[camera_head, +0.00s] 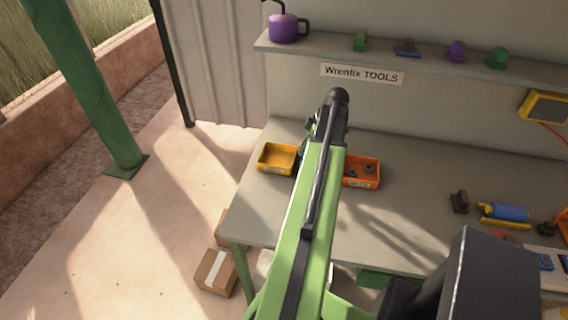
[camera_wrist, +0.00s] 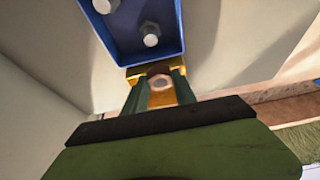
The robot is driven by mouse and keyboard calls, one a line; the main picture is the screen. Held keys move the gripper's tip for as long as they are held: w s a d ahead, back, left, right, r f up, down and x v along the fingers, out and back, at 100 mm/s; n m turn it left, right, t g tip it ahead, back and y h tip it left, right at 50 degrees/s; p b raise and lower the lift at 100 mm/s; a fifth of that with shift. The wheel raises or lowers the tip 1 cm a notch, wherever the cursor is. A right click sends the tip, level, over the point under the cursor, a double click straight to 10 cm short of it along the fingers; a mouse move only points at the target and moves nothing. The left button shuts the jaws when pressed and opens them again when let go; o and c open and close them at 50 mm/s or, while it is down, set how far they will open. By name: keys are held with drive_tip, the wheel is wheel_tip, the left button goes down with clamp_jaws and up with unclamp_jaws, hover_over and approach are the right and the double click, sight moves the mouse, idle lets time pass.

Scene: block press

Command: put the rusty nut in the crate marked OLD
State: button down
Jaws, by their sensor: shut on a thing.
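A brown, rusty-looking nut (camera_wrist: 160,80) sits between the fingertips of my gripper (camera_wrist: 160,92) in the wrist view; my gripper is shut on it. Yellow surfaces, seemingly of the yellow crate, show behind and between the fingers. Whether the nut is inside or above that crate, I cannot tell. In the head view the yellow crate (camera_head: 285,170) stands on the bench's left part, with a small label too small to read. An orange crate (camera_head: 362,183) holding dark nuts stands right of my arm. My gripper is mostly hidden behind my arm there.
A blue crate (camera_wrist: 117,47) with grey bolts lies just beyond the fingertips in the wrist view. A shelf (camera_head: 415,58) with a purple can (camera_head: 284,28) and small blocks runs above the bench (camera_head: 420,240). A blue cylinder (camera_head: 508,212) lies at right.

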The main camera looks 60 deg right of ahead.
drive_tip(key=b, duration=0.3)
approach(283, 164)
drive_tip(key=shift+w+a+f, duration=0.35)
drive_tip(key=shift+w+f, duration=0.25)
drive_tip(key=shift+f, duration=0.05)
drive_tip(key=shift+w+a+f, duration=0.1)
drive_tip(key=shift+w+a, duration=0.05)
drive_tip(key=shift+w, duration=0.35)
wheel_tip(283, 164, down, 4)
drive_tip(key=b, duration=0.4)
drive_tip(key=shift+f, duration=0.2)
drive_tip(key=c, duration=1)
unclamp_jaws()
drive_tip(key=shift+r, duration=0.1)
drive_tip(key=shift+r, duration=0.1)
drive_tip(key=shift+r, duration=0.25)
drive_tip(key=p+v, duration=1.1)
drive_tip(key=v, duration=0.1)
drive_tip(key=shift+f, duration=0.15)
